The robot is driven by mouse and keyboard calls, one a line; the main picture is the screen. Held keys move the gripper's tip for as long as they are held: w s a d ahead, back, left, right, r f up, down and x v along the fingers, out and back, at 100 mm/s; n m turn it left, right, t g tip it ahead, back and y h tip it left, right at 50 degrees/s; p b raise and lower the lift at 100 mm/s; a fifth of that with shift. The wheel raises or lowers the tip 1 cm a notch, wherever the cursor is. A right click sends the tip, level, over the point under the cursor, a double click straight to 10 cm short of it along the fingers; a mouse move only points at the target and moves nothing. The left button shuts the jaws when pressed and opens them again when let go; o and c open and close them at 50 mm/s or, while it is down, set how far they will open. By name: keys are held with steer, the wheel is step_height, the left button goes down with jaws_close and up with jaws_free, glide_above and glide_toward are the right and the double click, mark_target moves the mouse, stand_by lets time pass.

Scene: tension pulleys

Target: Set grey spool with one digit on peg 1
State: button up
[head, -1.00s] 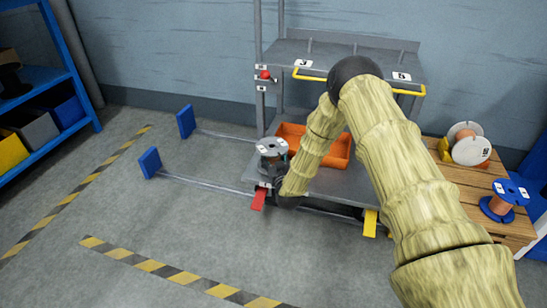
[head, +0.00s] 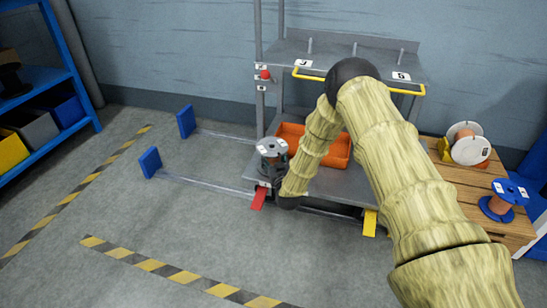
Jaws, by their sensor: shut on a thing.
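The grey spool (head: 272,150) is upright at the front left corner of the rack's lower deck, with small white labels on its top flange. My gripper (head: 269,178) is low at that corner, just beneath and against the spool, shut on it; my wrist and forearm hide much of the fingers. I cannot read the digits on the spool or tell whether a peg runs through it. No label for peg 1 is readable. Upright pegs (head: 310,46) stand on the upper shelf, above number plates on its front edge.
An orange bin (head: 291,132) sits on the lower deck behind my forearm. A red tab (head: 259,198) and a yellow tab (head: 370,222) stick out at the deck's front. A wooden crate (head: 462,187) at right bears a white spool (head: 470,150) and a blue spool (head: 499,204).

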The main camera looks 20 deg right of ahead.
steer(key=shift+f, duration=0.15)
steer(key=o, duration=1.5)
steer(key=shift+s+f, duration=0.15)
steer(key=shift+s, duration=0.05)
steer(key=s, duration=1.1)
steer(key=shift+s+a+r, duration=0.25)
steer(key=shift+s+a, duration=0.05)
steer(key=shift+a, duration=0.1)
steer(key=shift+s, duration=0.1)
